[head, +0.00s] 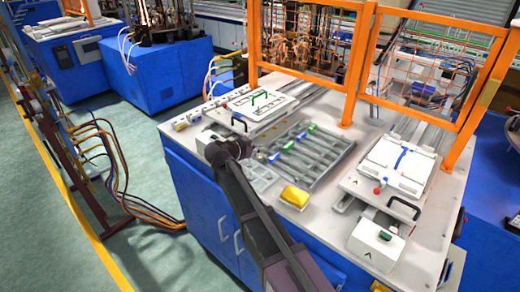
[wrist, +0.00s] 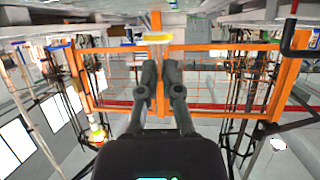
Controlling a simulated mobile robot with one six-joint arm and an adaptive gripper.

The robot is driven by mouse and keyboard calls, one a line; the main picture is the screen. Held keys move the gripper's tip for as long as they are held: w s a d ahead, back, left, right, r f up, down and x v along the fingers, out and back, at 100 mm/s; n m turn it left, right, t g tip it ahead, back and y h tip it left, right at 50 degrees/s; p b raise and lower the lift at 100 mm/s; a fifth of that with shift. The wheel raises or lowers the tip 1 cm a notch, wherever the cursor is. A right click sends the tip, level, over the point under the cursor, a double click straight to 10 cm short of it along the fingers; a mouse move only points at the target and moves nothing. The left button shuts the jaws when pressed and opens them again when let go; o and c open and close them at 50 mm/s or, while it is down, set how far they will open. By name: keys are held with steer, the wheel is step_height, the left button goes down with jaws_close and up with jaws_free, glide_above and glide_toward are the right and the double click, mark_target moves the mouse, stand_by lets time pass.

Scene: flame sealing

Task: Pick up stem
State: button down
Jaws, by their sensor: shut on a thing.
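My gripper (head: 262,154) is at the left edge of the grey slotted tray (head: 340,151) in the head view. In the wrist view, my gripper's two dark fingers (wrist: 160,66) are close together, with only a thin gap between the tips. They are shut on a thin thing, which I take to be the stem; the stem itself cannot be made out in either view. Long grey bars with small green and blue pieces (head: 314,128) lie across the tray.
A yellow block (head: 295,196) lies in front of the tray. A white fixture with green bars (head: 259,103) is behind left, and another with a blue strip (head: 401,157) is right. An orange mesh guard (head: 350,95) stands along the back. A white box (head: 376,245) is front right.

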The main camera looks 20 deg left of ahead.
steer(key=shift+r+p, duration=0.85)
steer(key=shift+r, duration=0.35)
steer(key=shift+a, duration=0.1)
stand_by(0.4)
